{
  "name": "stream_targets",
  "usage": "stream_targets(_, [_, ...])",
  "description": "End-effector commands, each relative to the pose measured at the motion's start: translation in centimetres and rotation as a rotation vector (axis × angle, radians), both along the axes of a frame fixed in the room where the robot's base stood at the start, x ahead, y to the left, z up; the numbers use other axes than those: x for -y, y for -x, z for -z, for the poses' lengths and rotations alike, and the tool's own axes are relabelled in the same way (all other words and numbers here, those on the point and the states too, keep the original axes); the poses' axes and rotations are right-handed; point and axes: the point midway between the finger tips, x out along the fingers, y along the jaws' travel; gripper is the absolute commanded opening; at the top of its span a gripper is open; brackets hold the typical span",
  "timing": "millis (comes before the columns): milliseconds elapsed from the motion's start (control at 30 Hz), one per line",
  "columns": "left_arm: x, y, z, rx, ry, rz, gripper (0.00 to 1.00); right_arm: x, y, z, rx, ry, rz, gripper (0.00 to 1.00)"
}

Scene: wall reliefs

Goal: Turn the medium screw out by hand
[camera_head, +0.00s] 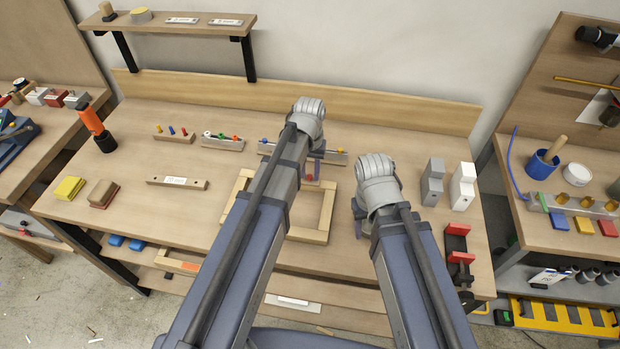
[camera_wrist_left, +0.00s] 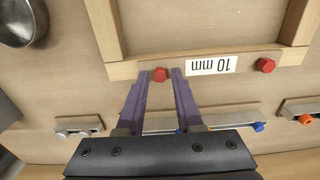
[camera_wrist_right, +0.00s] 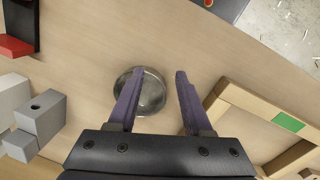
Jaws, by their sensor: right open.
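In the left wrist view, a red hex screw head (camera_wrist_left: 160,74) sits on the back rail of a wooden frame (camera_wrist_left: 115,70), beside a "10 mm" label (camera_wrist_left: 210,65). A second red head (camera_wrist_left: 265,65) is at the other end of that label. I cannot tell by size which screw is the medium one. My left gripper (camera_wrist_left: 162,72) has its fingertips on either side of the first red head; whether they press on it is unclear. My right gripper (camera_wrist_right: 160,75) is open and empty above a round metal dish (camera_wrist_right: 152,92), near the frame's side.
Small racks with coloured screws (camera_head: 222,142) stand behind the frame (camera_head: 310,236). A grey stepped block (camera_head: 433,182) and a white one (camera_head: 463,186) stand to the right, near a red and black fixture (camera_head: 457,243).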

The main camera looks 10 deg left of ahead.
Motion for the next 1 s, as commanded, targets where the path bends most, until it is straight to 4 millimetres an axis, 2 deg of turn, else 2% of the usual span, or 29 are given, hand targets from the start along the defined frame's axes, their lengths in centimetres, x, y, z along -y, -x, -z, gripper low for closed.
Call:
stream_targets(200, [-0.01,0.0,0.0,0.0,0.0,0.281,0.35,0.0,0.0,0.0,0.0,0.0,0.0,0.5])
stream_targets(300, [-0.01,0.0,0.0,0.0,0.0,0.356,0.35,0.0,0.0,0.0,0.0,0.0,0.0,0.5])
stream_targets(567, [-0.01,-0.01,0.0,0.0,0.0,0.42,0.35,0.0,0.0,0.0,0.0,0.0,0.0,0.5])
stream_targets(800, [-0.01,0.0,0.0,0.0,0.0,0.727,0.35,0.0,0.0,0.0,0.0,0.0,0.0,0.5])
stream_targets(1000, [0.0,-0.01,0.0,0.0,0.0,0.874,0.35,0.0,0.0,0.0,0.0,0.0,0.0,0.5])
